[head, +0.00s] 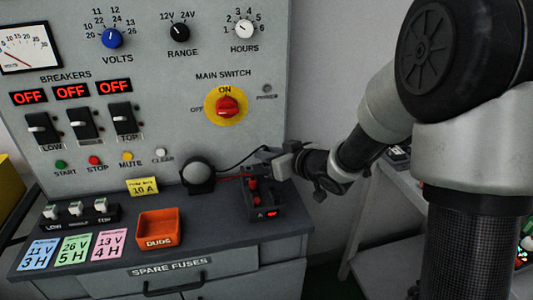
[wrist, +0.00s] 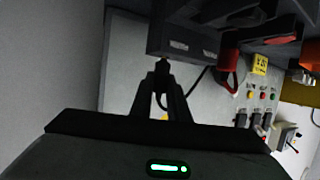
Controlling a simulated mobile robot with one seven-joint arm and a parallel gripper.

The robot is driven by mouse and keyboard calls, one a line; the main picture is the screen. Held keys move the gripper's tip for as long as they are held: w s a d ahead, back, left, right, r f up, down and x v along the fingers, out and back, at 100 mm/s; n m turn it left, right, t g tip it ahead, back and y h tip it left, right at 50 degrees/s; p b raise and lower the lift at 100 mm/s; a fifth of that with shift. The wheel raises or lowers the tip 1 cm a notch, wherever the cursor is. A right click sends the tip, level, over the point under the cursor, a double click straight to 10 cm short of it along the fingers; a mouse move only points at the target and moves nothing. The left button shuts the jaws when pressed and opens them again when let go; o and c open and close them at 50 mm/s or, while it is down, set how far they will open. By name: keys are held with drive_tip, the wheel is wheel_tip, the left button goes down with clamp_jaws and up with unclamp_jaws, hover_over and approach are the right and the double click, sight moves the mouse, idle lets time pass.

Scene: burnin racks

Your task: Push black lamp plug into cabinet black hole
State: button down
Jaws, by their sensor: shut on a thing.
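My gripper (head: 275,164) is shut on the black lamp plug, in front of the cabinet's (head: 215,65) lower right face. In the wrist view, the fingers (wrist: 162,78) pinch the small black plug (wrist: 162,66), with its tip pointing away from the gripper. A black cable (head: 237,160) runs from the round grey lamp (head: 198,174) toward the gripper; a loop of cable (wrist: 196,84) shows beside the fingers. A small round socket (head: 267,88) sits on the panel above the gripper, its label unclear. I cannot tell whether the plug touches any hole.
A dark box with red parts (head: 264,213) stands on the bench just below the gripper. An orange DUDS tray (head: 158,229), a yellow card (head: 142,186) and coloured notes (head: 73,248) lie further left. The red main switch (head: 228,106) sticks out of the panel.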

drive_tip(key=shift+f, duration=0.3)
idle(0.4)
drive_tip(key=c, duration=1.2)
unclamp_jaws()
drive_tip(key=shift+r+p, duration=2.4)
drive_tip(key=shift+r, duration=0.35)
